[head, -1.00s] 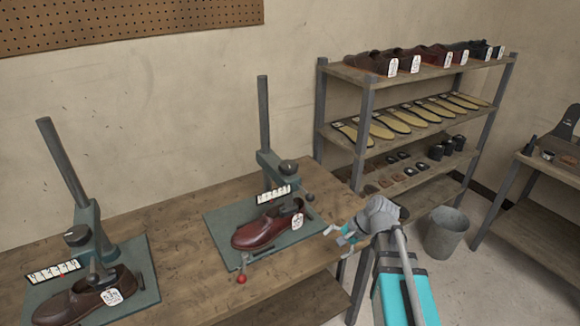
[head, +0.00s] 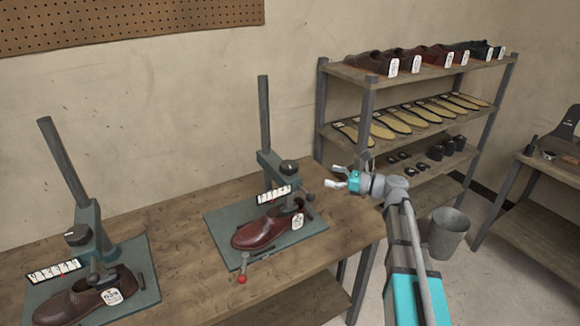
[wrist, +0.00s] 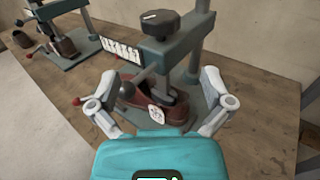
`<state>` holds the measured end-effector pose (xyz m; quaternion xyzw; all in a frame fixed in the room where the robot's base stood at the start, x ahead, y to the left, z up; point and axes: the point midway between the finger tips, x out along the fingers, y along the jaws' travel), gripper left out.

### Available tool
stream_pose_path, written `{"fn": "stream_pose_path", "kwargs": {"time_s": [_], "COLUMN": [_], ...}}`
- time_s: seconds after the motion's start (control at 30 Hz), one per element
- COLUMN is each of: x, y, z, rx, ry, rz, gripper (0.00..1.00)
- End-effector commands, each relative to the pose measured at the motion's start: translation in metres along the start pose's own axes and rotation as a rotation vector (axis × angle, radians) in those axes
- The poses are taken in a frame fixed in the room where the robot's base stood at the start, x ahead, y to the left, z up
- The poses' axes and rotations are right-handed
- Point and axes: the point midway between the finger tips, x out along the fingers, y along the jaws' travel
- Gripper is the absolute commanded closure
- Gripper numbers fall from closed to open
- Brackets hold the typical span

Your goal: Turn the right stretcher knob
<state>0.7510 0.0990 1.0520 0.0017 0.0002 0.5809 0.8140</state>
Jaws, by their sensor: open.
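The right stretcher (head: 268,160) stands on a green base plate on the workbench. Its dark round knob (head: 288,166) sits on top of the arm, by a white scale plate (head: 273,195). In the wrist view the knob (wrist: 169,24) is upper centre, beyond my fingertips. A dark red shoe (head: 262,231) with a white tag is on this stretcher. My gripper (head: 337,178) is open and empty, to the right of the stretcher and apart from the knob. Its two fingers (wrist: 163,88) spread on either side of the shoe in the wrist view.
The left stretcher (head: 85,225) holds a brown shoe (head: 85,300). A red-tipped lever (head: 242,272) stands at the right plate's front. A shelf rack (head: 367,120) with shoes and soles is behind my arm, and a metal bucket (head: 448,238) is on the floor. Bench between the stretchers is clear.

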Motion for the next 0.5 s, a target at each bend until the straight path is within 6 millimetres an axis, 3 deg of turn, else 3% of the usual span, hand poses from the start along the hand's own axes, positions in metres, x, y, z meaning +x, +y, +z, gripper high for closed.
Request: {"fn": "stream_pose_path", "kwargs": {"time_s": [0.5], "x": [0.0059], "y": [-0.0002], "z": [-0.0002], "rx": [-0.002], "ry": [0.001], "rz": [0.0], "gripper": [0.0]}}
